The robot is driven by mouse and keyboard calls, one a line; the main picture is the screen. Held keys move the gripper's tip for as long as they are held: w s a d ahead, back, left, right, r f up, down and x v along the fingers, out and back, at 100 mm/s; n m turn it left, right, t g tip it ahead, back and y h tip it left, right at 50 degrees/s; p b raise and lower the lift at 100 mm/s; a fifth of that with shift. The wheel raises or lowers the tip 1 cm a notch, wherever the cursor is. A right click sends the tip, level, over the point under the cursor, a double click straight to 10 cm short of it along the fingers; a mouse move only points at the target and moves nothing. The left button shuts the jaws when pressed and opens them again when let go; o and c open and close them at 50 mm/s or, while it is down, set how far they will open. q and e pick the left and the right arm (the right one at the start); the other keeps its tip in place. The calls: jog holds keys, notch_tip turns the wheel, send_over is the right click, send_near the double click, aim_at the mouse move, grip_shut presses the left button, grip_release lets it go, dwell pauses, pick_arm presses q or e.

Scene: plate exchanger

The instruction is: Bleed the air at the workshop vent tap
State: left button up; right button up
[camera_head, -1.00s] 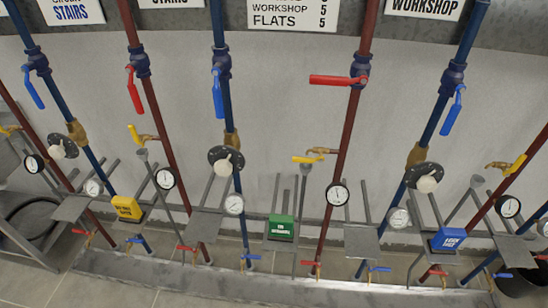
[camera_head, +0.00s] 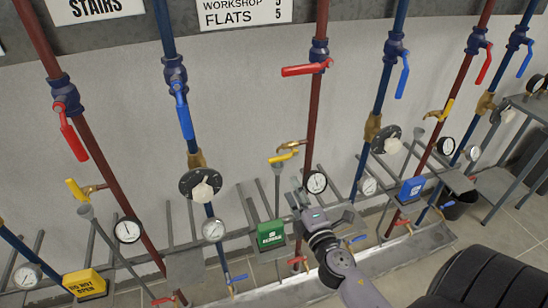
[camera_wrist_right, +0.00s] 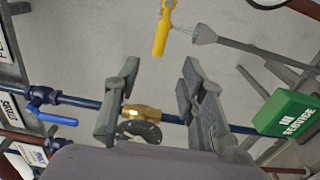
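A brass vent tap with a yellow lever (camera_head: 285,156) is on the middle red pipe (camera_head: 316,110), above a grey funnel (camera_head: 278,170). My right gripper (camera_head: 303,194) is below and slightly right of that tap, in front of the pipes, and touches no lever. In the right wrist view my gripper (camera_wrist_right: 158,78) has its fingers apart with nothing held between them. A yellow lever (camera_wrist_right: 162,30) hangs ahead of the fingertips, beside a grey funnel (camera_wrist_right: 205,35). No readable sign in view marks this tap as the workshop one. My left gripper is out of view.
A green box (camera_head: 270,235) stands left of my right gripper, and a blue box (camera_head: 412,190) stands to its right. A pressure gauge (camera_head: 316,182) is close to the gripper. A red valve handle (camera_head: 305,70) sits higher up.

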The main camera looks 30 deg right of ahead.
aim_at(278, 161)
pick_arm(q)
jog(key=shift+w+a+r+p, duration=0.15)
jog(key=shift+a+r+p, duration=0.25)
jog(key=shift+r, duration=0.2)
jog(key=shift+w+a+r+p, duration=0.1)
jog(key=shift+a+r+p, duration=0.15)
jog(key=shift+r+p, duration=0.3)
pick_arm(e)
jog(key=x, duration=1.4)
jog(key=shift+f, duration=0.15)
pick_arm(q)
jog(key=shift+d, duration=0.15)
pick_arm(e)
jog(key=shift+c, duration=0.6)
jog(key=shift+c, duration=0.8)
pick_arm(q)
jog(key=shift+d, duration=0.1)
pick_arm(e)
jog(key=shift+a, duration=0.1)
grip_shut()
